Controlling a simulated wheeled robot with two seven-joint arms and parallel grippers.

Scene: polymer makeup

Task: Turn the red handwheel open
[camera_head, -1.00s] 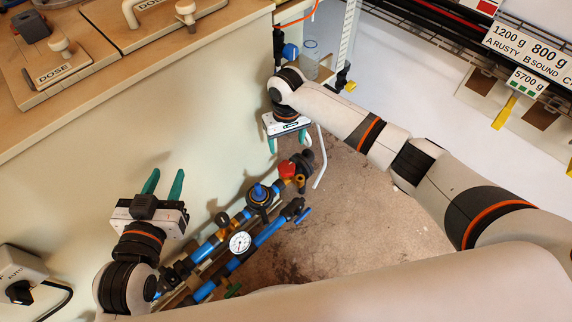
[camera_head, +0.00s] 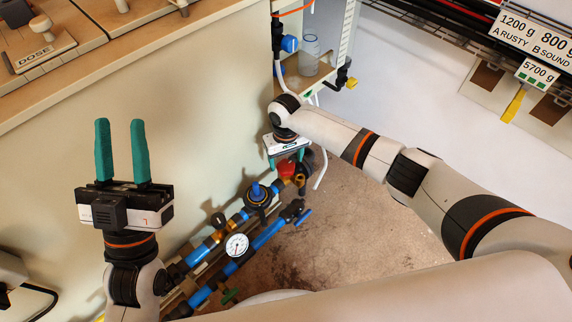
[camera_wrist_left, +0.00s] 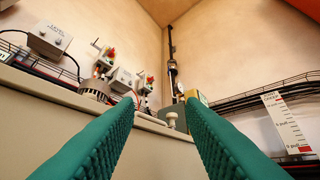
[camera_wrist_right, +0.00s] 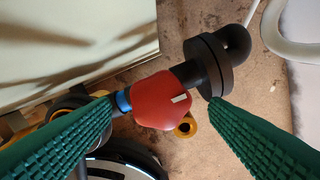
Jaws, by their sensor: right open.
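The red handwheel (camera_head: 286,168) sits on the blue pipework low beside the cabinet wall, under my right gripper. In the right wrist view the red handwheel (camera_wrist_right: 162,100) shows a pale mark and lies between and beyond the two green fingers. My right gripper (camera_head: 287,161) is open and points down at it; in its wrist view (camera_wrist_right: 160,108) the fingers stand either side, and I cannot tell whether they touch anything. My left gripper (camera_head: 122,125) is open and empty, its fingers pointing up in front of the cabinet wall; they also show in the left wrist view (camera_wrist_left: 160,105).
A pressure gauge (camera_head: 237,246), a blue-capped valve (camera_head: 257,192) and blue pipes (camera_head: 262,236) run along the wall's foot. A black fitting (camera_wrist_right: 210,64) is close beside the handwheel. The counter (camera_head: 150,51) rises at left. Floor to the right of the pipes is clear.

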